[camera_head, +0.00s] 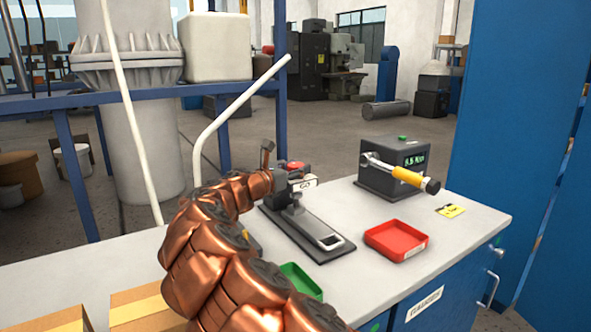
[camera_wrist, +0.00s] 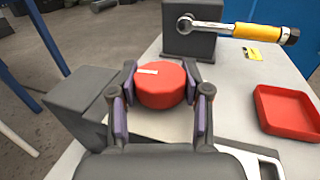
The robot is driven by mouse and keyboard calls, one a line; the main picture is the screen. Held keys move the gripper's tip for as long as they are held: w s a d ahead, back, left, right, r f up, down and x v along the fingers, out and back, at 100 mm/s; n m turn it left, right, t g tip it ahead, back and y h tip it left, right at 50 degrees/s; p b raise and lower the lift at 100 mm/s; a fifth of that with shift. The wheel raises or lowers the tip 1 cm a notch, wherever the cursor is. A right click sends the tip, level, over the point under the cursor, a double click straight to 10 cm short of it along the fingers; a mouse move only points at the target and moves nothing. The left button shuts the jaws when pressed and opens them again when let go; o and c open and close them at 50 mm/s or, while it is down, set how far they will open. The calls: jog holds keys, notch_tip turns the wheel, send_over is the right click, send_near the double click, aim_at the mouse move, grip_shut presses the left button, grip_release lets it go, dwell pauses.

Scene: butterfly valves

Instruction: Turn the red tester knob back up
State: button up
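The red knob (camera_wrist: 161,84) is a round cap with a white mark on its top, seen from above in the wrist view. In the head view the knob (camera_head: 296,166) shows as a small red patch on the dark tester (camera_head: 310,226) at the bench middle. My gripper (camera_wrist: 160,76) is at the knob, with one finger on its left side and one on its right. The fingers are very close to its sides; I cannot tell whether they touch it. In the head view my gripper (camera_head: 288,184) partly hides the knob and the tester's upright.
A grey box with a green display (camera_head: 391,167) and a yellow-handled wrench (camera_head: 408,176) stands behind right. A red tray (camera_head: 397,240) lies right of the tester. A green tray (camera_head: 301,281) is partly behind my arm. A blue cabinet (camera_head: 518,110) rises at the right.

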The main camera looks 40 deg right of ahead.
jog(key=c, duration=0.5)
jog(key=shift+s+t, duration=0.1)
jog(key=shift+t, duration=0.2)
